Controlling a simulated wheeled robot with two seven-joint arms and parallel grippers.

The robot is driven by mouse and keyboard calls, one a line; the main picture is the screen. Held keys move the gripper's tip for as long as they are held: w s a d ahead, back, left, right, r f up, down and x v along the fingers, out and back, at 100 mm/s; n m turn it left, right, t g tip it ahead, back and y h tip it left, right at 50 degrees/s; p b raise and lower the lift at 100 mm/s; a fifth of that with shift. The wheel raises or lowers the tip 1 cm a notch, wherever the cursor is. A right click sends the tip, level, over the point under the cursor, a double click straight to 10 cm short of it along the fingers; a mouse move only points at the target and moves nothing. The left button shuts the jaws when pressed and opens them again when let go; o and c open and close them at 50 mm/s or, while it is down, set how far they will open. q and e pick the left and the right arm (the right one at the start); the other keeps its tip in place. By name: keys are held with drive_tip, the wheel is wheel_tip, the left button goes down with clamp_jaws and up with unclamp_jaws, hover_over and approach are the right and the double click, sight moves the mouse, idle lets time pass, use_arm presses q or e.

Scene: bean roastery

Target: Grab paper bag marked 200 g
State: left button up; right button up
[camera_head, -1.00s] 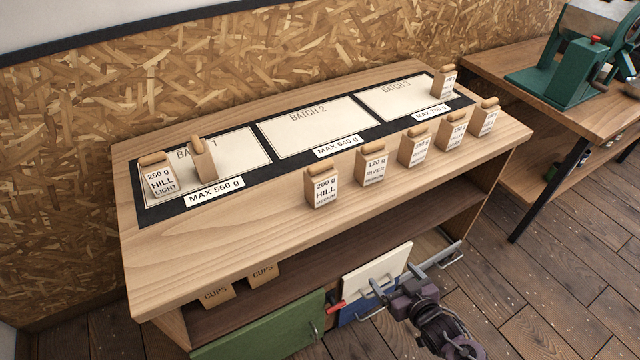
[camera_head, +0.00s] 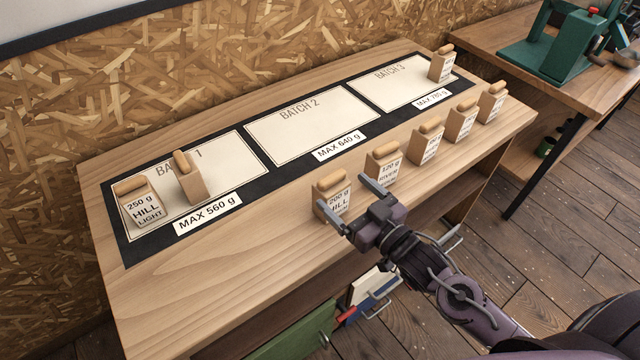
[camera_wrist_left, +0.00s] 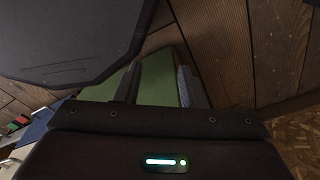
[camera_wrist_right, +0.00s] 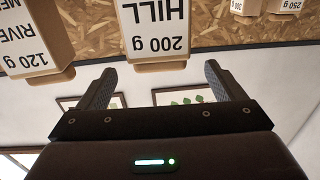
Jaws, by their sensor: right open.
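The paper bag marked 200 g HILL (camera_head: 330,188) stands upright near the front edge of the wooden table, leftmost of the front row. My right gripper (camera_head: 345,205) is open just in front of it, its fingers pointing at the bag and partly covering its label. In the right wrist view the 200 g bag (camera_wrist_right: 155,32) appears upside down, ahead of and between the open fingers (camera_wrist_right: 157,82); the gripper is not closed on it. My left gripper (camera_wrist_left: 157,85) is out of the head view; its wrist view shows its fingers apart with nothing held.
The 120 g RIVER bag (camera_head: 383,165) stands close to the right of the 200 g bag, with several more bags further right. The 250 g HILL bag (camera_head: 143,207) and another bag (camera_head: 190,180) stand on Batch 1. Batch 2 (camera_head: 312,125) is empty.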

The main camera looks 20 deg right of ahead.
sight(335, 184)
drive_tip(key=shift+w+a+r, duration=0.1)
drive_tip(key=shift+w+a, duration=0.1)
drive_tip(key=shift+w, duration=0.2)
drive_tip(key=shift+w+a, duration=0.15)
drive_tip(key=shift+w, duration=0.25)
drive_tip(key=shift+w+a+p, duration=0.1)
drive_tip(key=shift+w+p, duration=0.15)
drive_tip(key=shift+p, duration=0.1)
drive_tip(key=p+x, duration=0.1)
drive_tip(key=x, duration=0.3)
drive_tip(key=shift+w, duration=0.2)
drive_tip(key=shift+w+a, duration=0.15)
drive_tip(key=shift+w, duration=0.1)
use_arm(q)
drive_tip(key=shift+s+d+r, duration=0.25)
drive_tip(key=shift+s+r, duration=0.05)
drive_tip(key=shift+r, duration=0.3)
drive_tip(key=shift+s+d+r, duration=0.2)
drive_tip(key=shift+s+r, duration=0.1)
drive_tip(key=shift+r, duration=0.25)
drive_tip(key=shift+s, duration=0.1)
use_arm(e)
drive_tip(key=shift+s, duration=0.1)
drive_tip(key=shift+c, duration=0.3)
drive_tip(key=c, duration=0.4)
use_arm(q)
drive_tip(key=shift+s+a, duration=0.15)
drive_tip(key=shift+s, duration=0.15)
use_arm(e)
drive_tip(key=c, duration=1)
